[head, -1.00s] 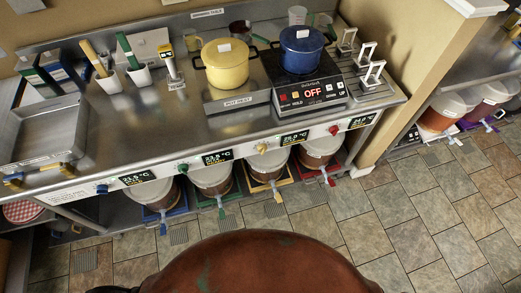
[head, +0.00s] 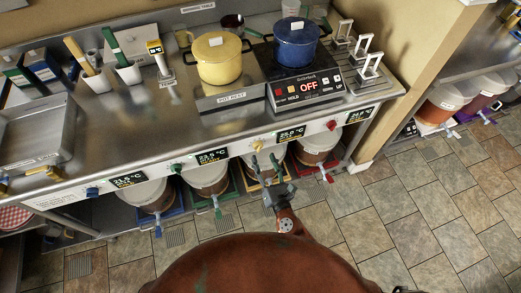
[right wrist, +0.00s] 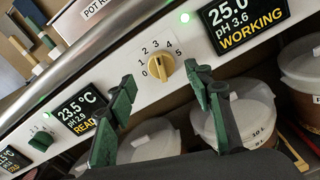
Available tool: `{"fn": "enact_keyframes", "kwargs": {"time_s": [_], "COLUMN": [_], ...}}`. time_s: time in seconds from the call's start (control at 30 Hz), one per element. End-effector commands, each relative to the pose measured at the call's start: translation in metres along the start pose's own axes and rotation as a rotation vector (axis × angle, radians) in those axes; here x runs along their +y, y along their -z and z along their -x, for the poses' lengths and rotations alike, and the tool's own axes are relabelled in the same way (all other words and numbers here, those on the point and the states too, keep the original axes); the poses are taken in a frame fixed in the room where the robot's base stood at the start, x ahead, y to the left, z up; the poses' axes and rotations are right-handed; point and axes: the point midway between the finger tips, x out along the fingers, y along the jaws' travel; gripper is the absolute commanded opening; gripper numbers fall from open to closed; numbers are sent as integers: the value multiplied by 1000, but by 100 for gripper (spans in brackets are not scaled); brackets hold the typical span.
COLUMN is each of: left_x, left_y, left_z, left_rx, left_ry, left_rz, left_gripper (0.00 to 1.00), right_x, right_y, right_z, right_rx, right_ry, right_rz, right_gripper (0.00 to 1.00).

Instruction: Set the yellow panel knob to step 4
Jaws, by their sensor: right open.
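The yellow panel knob (head: 257,145) is on the white front panel under the counter edge, left of the display reading 25.0. In the right wrist view the knob (right wrist: 161,68) sits inside a printed scale from 0 to 5. I cannot tell for sure which number it points at. My right gripper (head: 266,166) is open in front of the panel, just below the knob. In the right wrist view its two green-grey fingers (right wrist: 163,92) stand apart, one on each side of the knob, and look short of it. My left gripper is not in view.
A green knob (right wrist: 41,140) is further left on the panel, beside the 23.5 °C display (right wrist: 86,110). Lidded buckets (right wrist: 235,117) stand under the panel. A yellow pot (head: 220,60) and a blue pot (head: 296,45) stand on the counter. The tiled floor (head: 420,220) is clear.

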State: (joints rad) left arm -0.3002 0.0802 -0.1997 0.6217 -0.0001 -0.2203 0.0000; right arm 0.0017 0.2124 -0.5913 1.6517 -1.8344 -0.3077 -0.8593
Motion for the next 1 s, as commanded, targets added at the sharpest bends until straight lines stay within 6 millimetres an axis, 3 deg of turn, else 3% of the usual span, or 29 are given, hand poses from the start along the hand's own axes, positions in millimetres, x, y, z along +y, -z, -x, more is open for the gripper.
{"fn": "enact_keyframes", "kwargs": {"time_s": [0.2,0.4,0.7,1.0], "left_x": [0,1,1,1], "left_y": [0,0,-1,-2], "left_z": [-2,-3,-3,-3], "left_rx": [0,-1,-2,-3], "left_ry": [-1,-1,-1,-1], "left_rz": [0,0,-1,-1], "left_gripper": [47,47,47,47], "right_x": [0,0,-1,-1], "right_y": [0,0,0,0], "right_z": [-36,-52,-54,-54], "right_rx": [-1,1,1,1], "right_ry": [1,1,1,2], "right_rz": [-3,-4,-5,-5], "right_gripper": [47,47,47,27]}}
